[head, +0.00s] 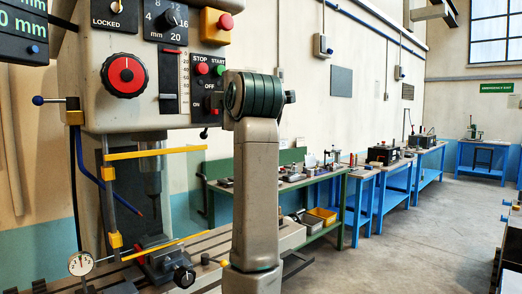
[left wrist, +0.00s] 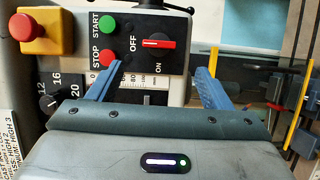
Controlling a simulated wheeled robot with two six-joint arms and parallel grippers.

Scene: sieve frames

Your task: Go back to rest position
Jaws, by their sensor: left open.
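My left gripper (left wrist: 160,68) shows in the left wrist view with its two blue fingers apart and nothing between them. Beyond the fingers is the machine's control panel, with a green START button (left wrist: 107,22), a red STOP button (left wrist: 107,58) and a red ON/OFF switch (left wrist: 158,44). I cannot tell whether the fingers touch the panel. In the head view, a grey arm link of mine (head: 255,190) stands upright in the middle, its dark joint beside the panel's START button (head: 219,70). No gripper fingers can be made out there. My right gripper is not seen.
The milling machine (head: 150,90) fills the left, with a red emergency button (head: 225,22), yellow guard bars (head: 155,153) and a dial gauge (head: 81,263). A green bench (head: 325,228) and blue benches (head: 428,185) line the wall.

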